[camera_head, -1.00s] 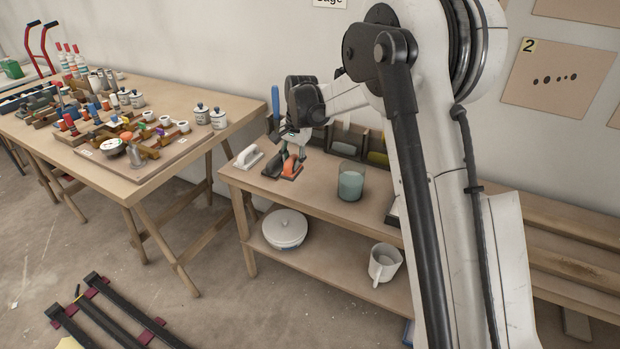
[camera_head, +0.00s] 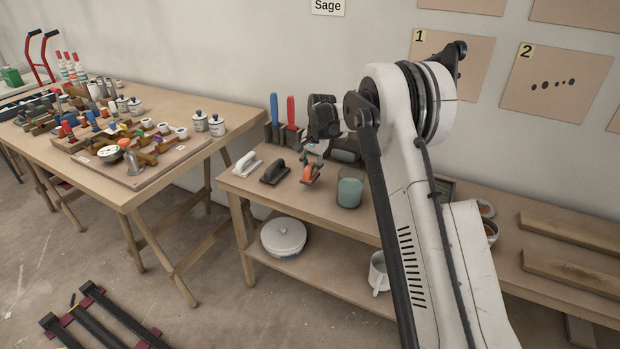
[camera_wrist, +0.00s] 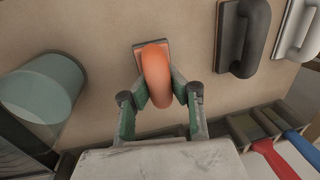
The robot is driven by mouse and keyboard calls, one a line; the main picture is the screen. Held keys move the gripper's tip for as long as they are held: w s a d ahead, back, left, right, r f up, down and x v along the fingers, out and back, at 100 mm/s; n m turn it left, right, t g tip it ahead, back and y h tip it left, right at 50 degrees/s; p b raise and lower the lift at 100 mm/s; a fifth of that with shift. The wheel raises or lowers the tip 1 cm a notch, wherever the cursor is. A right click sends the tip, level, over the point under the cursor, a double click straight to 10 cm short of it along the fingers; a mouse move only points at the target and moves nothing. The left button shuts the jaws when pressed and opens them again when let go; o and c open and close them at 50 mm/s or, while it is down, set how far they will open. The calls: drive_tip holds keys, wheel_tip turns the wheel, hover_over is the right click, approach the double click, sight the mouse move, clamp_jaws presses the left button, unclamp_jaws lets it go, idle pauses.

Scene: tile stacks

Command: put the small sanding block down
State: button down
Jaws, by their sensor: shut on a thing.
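The small sanding block, with an orange handle and a reddish-grey base, is between my gripper's fingers at the shelf bench in the head view (camera_head: 311,175). It also shows in the wrist view (camera_wrist: 155,75), where the green-grey fingers of my gripper (camera_wrist: 159,94) are shut on its handle from both sides. In the head view my gripper (camera_head: 314,164) points down over the bench top (camera_head: 325,198). The block is at or just above the wood; I cannot tell whether it touches.
A black-handled float (camera_head: 275,173) and a white one (camera_head: 247,165) lie left of the block. A teal glass jar (camera_head: 350,191) stands close on its right. Bins (camera_wrist: 262,122) with blue- and red-handled tools line the back. Bare wood lies in front.

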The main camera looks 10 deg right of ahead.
sight(310, 177)
drive_tip(key=shift+f, duration=1.65)
drive_tip(key=shift+f+b, duration=0.15)
drive_tip(key=shift+b, duration=0.25)
drive_tip(key=c, duration=1.8)
unclamp_jaws()
drive_tip(key=shift+o, duration=0.2)
